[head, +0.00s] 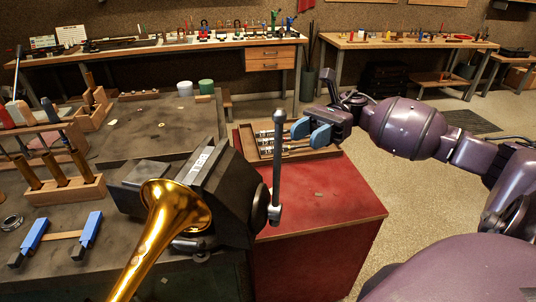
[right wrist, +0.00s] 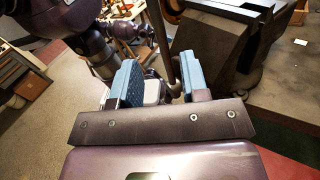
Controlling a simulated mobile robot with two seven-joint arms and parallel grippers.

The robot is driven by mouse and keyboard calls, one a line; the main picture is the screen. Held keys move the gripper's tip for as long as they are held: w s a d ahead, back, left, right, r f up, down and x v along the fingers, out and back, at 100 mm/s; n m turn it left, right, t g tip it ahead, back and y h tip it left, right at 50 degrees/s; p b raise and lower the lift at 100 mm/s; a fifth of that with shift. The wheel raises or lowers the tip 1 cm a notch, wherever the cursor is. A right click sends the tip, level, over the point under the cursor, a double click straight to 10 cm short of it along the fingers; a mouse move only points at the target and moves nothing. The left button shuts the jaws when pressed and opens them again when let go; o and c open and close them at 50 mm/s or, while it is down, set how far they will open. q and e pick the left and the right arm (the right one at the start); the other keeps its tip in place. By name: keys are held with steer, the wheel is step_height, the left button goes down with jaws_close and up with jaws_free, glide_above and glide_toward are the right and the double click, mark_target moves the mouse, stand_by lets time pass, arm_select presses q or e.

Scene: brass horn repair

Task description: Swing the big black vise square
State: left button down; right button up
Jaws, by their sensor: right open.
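The big black vise (head: 220,190) stands on the dark bench top, turned at an angle, with white lettering on its upper face. Its steel handle bar (head: 278,150) stands nearly upright at its right side. A brass horn bell (head: 165,225) is in front of the vise and hides part of it. My right gripper (head: 309,131) is open, its blue fingers just right of the bar in the head view. In the right wrist view, the bar (right wrist: 164,45) shows between the open fingers (right wrist: 158,68), the vise (right wrist: 225,40) to the right. I cannot tell whether the fingers touch the bar.
A wooden tray (head: 262,154) with metal valve parts lies on the red cabinet (head: 340,205), below my right gripper. Blue-padded blocks (head: 88,230) and wooden tool racks (head: 75,188) occupy the bench's left side. The bench behind the vise is mostly clear.

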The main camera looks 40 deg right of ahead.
mark_target(281, 150)
steer(key=shift+n, duration=0.3)
steer(key=a, duration=0.3)
steer(key=a+p, duration=0.1)
steer(key=a, duration=0.2)
steer(key=s+a, duration=0.1)
steer(key=a, duration=0.2)
steer(key=shift+a+r, duration=0.1)
steer(key=shift+s+a, duration=0.15)
steer(key=shift+a, duration=0.65)
jaws_close()
